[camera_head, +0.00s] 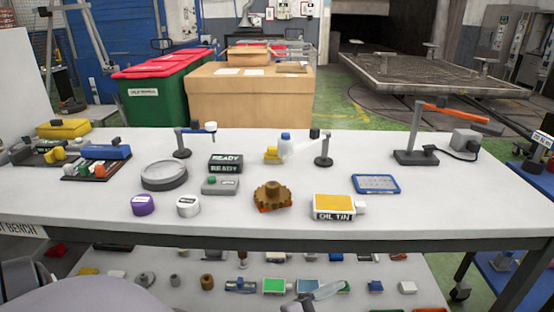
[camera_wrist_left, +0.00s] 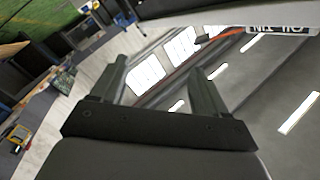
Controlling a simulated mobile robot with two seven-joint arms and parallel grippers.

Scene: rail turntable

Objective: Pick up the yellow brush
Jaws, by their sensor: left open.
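No clear yellow brush shape stands out in the head view. A small yellow object (camera_head: 271,155) stands near the back middle of the bench, beside a clear blue-capped bottle (camera_head: 286,143); it is too small to tell whether it is the brush. Other small yellow pieces (camera_head: 56,155) lie at the bench's left end. My left gripper (camera_wrist_left: 162,82) shows in the left wrist view with its two fingers apart and nothing between them. It is not seen in the head view. My right gripper is in neither view.
The white bench (camera_head: 90,200) holds an oil tin (camera_head: 333,206), a brown gear (camera_head: 271,195), a round grey dish (camera_head: 164,175), purple (camera_head: 143,204) and white (camera_head: 188,206) pots, a blue tablet (camera_head: 376,184) and an orange-armed stand (camera_head: 415,156). The bench's right front is clear. A lower shelf holds small parts.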

